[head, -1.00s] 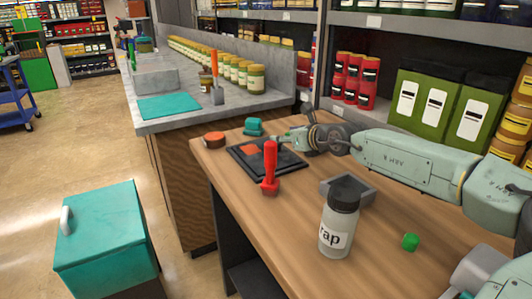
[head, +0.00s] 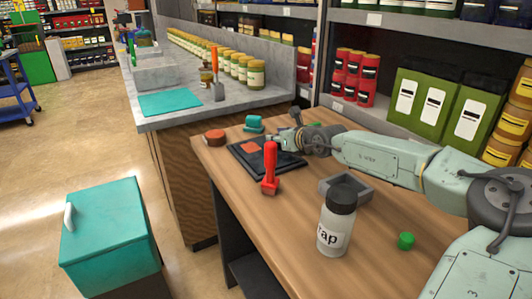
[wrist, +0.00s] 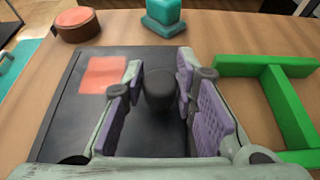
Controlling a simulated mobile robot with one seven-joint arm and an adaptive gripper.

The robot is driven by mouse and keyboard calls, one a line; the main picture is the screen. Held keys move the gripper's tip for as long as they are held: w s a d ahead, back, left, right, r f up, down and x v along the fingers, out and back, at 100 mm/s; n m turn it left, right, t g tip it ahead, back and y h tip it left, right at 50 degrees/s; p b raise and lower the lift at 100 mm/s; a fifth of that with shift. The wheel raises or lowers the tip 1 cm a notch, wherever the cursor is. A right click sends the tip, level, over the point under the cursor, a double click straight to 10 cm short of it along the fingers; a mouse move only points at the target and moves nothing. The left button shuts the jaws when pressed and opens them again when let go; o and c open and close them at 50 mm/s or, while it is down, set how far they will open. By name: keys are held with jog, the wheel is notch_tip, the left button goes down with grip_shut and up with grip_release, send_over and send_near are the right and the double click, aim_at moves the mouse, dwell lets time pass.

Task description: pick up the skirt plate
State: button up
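The skirt plate appears to be the flat black plate (head: 278,163) on the wooden table, with an orange-red square on it. In the wrist view the black plate (wrist: 75,125) lies under my gripper, and a dark round knob (wrist: 160,90) stands up between the fingers. My gripper (wrist: 159,62) looks open, with one purple-padded finger on each side of the knob. Whether a pad touches the knob is unclear. In the head view my gripper (head: 291,140) is low over the plate's back right part, partly hidden by my wrist.
A red-handled tool (head: 270,168) stands at the plate's front edge. A red-brown round tin (head: 215,138) and teal block (head: 254,124) lie behind. A green bracket (wrist: 285,105) is close right of my gripper. A grey tray (head: 347,187), bottle (head: 337,220) and green piece (head: 406,241) stand nearer.

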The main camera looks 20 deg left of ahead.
grip_shut()
jog(key=shift+r, duration=0.1)
dwell(0.4)
